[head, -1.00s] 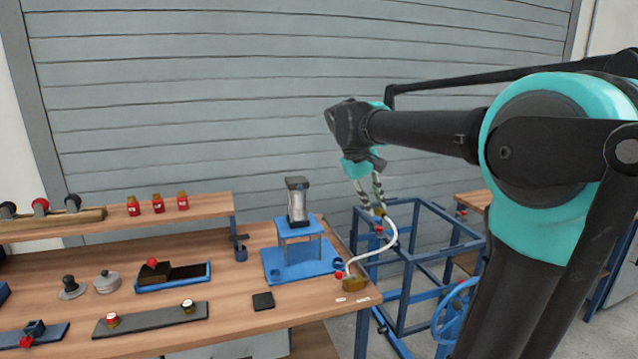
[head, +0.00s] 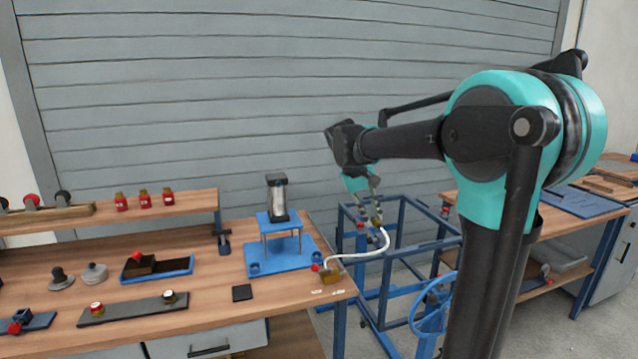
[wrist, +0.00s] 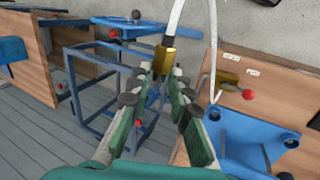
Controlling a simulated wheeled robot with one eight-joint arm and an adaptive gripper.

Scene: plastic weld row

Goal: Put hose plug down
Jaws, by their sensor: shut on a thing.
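My gripper (head: 373,205) is shut on the brass hose plug. In the wrist view the plug (wrist: 166,58) sits between the fingertips (wrist: 163,80), with a white hose (wrist: 176,18) running from it. In the head view the hose (head: 372,259) curves down from the gripper to a brass block (head: 331,278) with a red knob on the bench's right edge. The block also shows in the wrist view (wrist: 226,78). The plug is held in the air near the blue open frame (head: 402,248); its exact height above the frame cannot be told.
A blue stand (head: 280,261) carrying a cylinder (head: 277,198) is on the bench left of the hose. The blue frame has several bars, small red knobs and a blue handwheel (head: 432,300) near it. Another bench (head: 540,215) stands at the right.

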